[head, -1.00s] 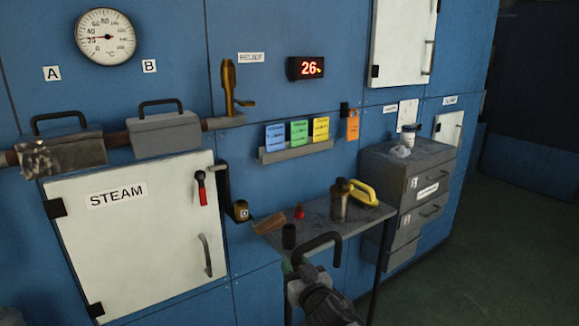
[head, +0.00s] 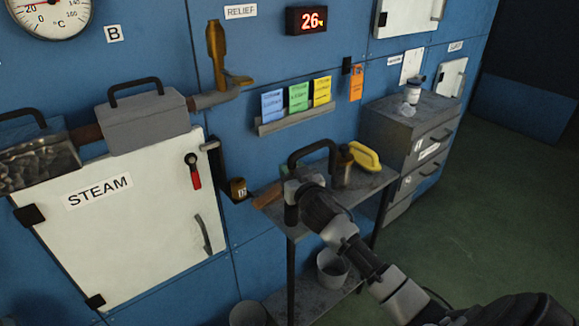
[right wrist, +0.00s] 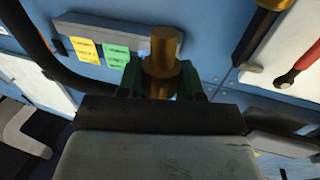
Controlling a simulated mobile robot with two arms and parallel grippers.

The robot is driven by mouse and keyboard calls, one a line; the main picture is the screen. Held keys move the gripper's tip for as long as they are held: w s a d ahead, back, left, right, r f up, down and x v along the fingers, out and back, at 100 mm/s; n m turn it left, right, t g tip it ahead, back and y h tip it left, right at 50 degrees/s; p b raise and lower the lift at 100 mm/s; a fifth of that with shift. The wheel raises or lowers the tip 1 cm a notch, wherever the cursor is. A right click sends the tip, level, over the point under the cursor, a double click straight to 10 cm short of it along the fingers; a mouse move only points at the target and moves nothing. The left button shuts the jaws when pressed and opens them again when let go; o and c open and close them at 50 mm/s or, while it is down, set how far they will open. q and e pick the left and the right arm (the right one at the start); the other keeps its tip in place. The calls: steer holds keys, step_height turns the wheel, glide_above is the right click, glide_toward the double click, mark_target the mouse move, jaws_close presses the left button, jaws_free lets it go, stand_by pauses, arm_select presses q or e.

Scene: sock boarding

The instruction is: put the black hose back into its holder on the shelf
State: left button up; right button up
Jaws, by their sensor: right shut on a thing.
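The black hose (head: 312,151) arches above the small shelf table (head: 352,199) in the head view. My right gripper (head: 291,174) is shut on it, above the table's left part. In the right wrist view, my right gripper (right wrist: 160,80) has green fingers closed around a brass fitting (right wrist: 164,52), and the black hose (right wrist: 45,60) curves at the left. Hose and cup look apart, but contact is hard to judge. My left gripper is not in view.
A bucket (head: 332,268) is on the lower shelf. A black wall bracket with a brass cup (head: 238,188) is at the left. Grey drawers (head: 402,135) stand right.

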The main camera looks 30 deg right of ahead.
steer(key=shift+s+r, duration=0.15)
steer(key=shift+s, duration=0.05)
steer(key=shift+w, duration=0.2)
steer(key=shift+w+f, duration=0.1)
steer(key=shift+f, duration=0.3)
steer(key=shift+f+b, duration=2.25)
steer(key=shift+f, duration=0.4)
steer(key=shift+a+p, duration=0.1)
steer(key=shift+p, duration=0.3)
steer(key=shift+f+b, duration=1.45)
steer(key=shift+f, duration=0.55)
steer(key=o, duration=1.2)
steer(key=shift+c, duration=0.2)
